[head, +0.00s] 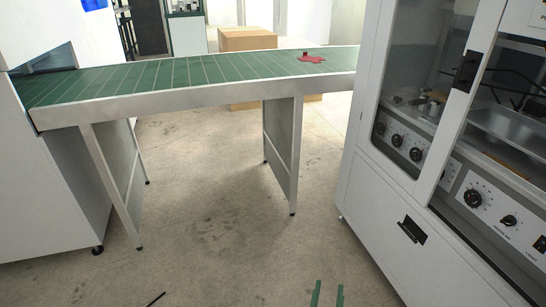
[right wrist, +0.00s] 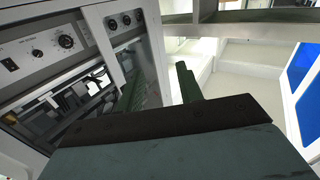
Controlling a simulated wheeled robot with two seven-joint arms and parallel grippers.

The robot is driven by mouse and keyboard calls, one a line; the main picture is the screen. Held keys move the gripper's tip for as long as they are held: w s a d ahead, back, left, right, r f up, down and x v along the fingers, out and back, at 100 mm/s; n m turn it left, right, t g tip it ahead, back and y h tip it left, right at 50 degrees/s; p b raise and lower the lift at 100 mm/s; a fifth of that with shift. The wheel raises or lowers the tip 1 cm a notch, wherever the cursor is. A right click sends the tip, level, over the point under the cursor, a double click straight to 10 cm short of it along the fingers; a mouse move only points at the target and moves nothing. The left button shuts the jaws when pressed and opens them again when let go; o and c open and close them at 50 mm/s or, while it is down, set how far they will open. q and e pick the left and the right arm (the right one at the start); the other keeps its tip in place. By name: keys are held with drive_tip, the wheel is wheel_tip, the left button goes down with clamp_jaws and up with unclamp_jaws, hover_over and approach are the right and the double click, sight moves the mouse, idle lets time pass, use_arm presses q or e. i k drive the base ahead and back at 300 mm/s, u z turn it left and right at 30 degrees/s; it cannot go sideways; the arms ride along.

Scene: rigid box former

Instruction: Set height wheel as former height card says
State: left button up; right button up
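A white machine (head: 385,215) stands at the right with grey control panels behind its glazed front. One panel carries a large black dial with a printed scale (head: 473,198) and a smaller black knob (head: 508,221). The dial also shows in the right wrist view (right wrist: 66,41). I cannot tell which control is the height wheel, and no height card can be read. My right gripper (head: 328,295) shows its two green fingertips at the bottom of the head view, apart and empty, well away from the dial.
A green conveyor table (head: 190,75) with a metal frame crosses the back left, with a red piece (head: 311,58) on it. A cardboard box (head: 247,40) stands behind. The machine's door frame stands beside the panels. The floor between is mostly clear.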

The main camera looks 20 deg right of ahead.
sight(472, 199)
drive_tip(key=z, duration=0.95)
drive_tip(key=i, duration=1.8)
drive_tip(key=z, duration=0.9)
